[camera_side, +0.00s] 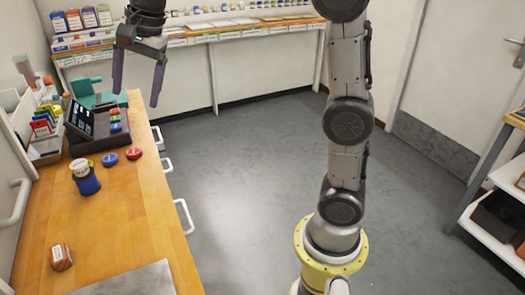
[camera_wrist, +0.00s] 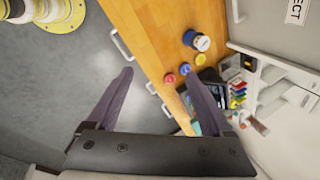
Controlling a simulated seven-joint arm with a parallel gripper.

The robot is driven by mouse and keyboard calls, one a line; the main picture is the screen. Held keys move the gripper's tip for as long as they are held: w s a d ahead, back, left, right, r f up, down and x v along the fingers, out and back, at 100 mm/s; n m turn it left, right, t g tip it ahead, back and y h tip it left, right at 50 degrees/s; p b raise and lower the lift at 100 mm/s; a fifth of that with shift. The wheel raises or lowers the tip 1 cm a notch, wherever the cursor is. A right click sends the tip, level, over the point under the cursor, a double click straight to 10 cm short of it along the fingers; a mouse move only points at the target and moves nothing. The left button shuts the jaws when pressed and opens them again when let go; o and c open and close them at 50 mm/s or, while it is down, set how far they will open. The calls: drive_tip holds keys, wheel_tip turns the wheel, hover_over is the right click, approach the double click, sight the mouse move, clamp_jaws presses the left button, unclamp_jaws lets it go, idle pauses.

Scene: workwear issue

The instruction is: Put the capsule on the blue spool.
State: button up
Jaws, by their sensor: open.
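A dark blue round piece (camera_side: 88,184), which looks like the blue spool, stands on the wooden worktop. A short white round piece (camera_side: 80,167) with a dark-marked top appears to rest on it, set off a little to the left; I cannot tell for sure that it is the capsule. In the wrist view the blue piece (camera_wrist: 188,38) and white piece (camera_wrist: 202,42) show close together at the top. An orange-brown piece with a pale band (camera_side: 61,257) lies nearer the front. My gripper (camera_side: 137,97) is open and empty, high up beyond the worktop's right edge, apart from these.
A blue disc (camera_side: 109,159) and a red disc (camera_side: 134,153) lie behind the spool. A dark tray (camera_side: 90,145) with several small coloured pieces stands further back. Card holders (camera_side: 43,125) line the left wall. A grey plate (camera_side: 125,281) lies at the front. The middle worktop is clear.

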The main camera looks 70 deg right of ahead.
drive_tip(key=s+f+n, duration=0.3)
drive_tip(key=s+n, duration=0.2)
drive_tip(key=s, duration=0.3)
drive_tip(key=s+d+f+n+t, duration=0.1)
drive_tip(key=s+f+n, duration=0.3)
drive_tip(key=s, duration=0.5)
drive_tip(key=s+d+f+n+h, duration=0.1)
drive_tip(key=s+f+n, duration=0.3)
drive_tip(key=s+n, duration=0.2)
drive_tip(key=s, duration=0.2)
drive_tip(key=shift+s+d+f+t, duration=0.2)
drive_tip(key=shift+s+t, duration=0.1)
drive_tip(key=shift+s, duration=0.1)
